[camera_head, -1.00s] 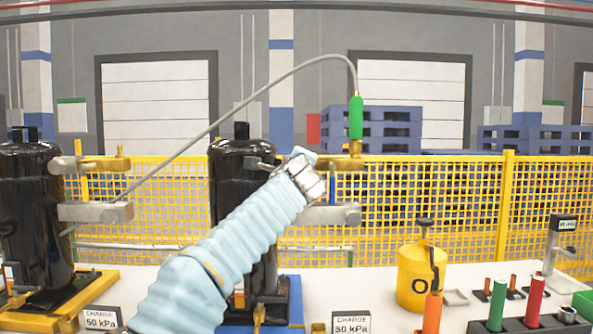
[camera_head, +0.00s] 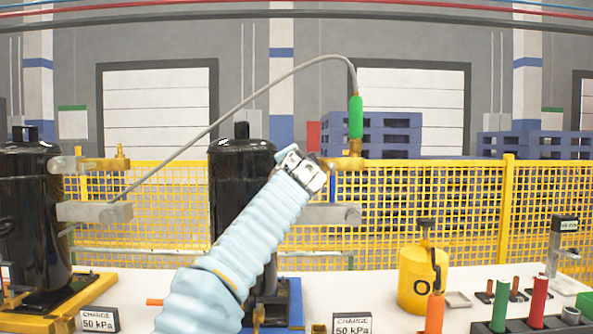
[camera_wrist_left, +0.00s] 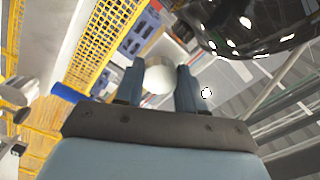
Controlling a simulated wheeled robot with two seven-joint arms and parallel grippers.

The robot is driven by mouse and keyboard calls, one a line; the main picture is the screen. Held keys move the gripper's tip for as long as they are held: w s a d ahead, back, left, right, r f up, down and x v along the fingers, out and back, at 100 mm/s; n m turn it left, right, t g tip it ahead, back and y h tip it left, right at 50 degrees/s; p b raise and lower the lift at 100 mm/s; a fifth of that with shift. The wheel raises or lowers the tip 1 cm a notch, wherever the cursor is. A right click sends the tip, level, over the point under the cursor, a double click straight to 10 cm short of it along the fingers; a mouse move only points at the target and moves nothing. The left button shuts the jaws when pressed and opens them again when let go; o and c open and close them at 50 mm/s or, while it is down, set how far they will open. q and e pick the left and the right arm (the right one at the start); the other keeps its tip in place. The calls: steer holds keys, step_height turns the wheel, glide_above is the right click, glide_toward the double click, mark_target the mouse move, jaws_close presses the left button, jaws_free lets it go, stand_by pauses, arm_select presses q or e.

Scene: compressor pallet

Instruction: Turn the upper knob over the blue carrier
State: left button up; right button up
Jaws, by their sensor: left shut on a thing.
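My left gripper (camera_head: 306,166) is beside the upper valve of the black compressor (camera_head: 236,190) that stands on the blue carrier (camera_head: 294,302). In the left wrist view its two blue fingers (camera_wrist_left: 158,86) are shut on a pale round knob (camera_wrist_left: 159,74), the upper knob. In the head view my gripper hides this knob. A brass fitting (camera_head: 348,163) extends to the right of the gripper, with a green coupling (camera_head: 355,118) upright on it. A lower grey cylinder (camera_head: 345,215) sits below. My right gripper is not in view.
A grey hose (camera_head: 240,98) arches from the green coupling to the left compressor (camera_head: 28,205) on its yellow carrier (camera_head: 85,300). A yellow canister (camera_head: 415,280) and red and green cylinders (camera_head: 538,300) stand right. A yellow mesh fence (camera_head: 450,200) is behind.

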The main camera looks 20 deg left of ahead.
arm_select(q)
steer(key=shift+w+f+n+b, duration=0.15)
steer(key=shift+n+b, duration=0.25)
steer(key=shift+n, duration=3.1)
steer(key=shift+s+f+n+b, duration=0.1)
steer(key=shift+n+b, duration=0.3)
steer(key=shift+n, duration=3.1)
steer(key=o, duration=1)
steer(key=shift+o, duration=0.3)
steer(key=shift+r, duration=0.15)
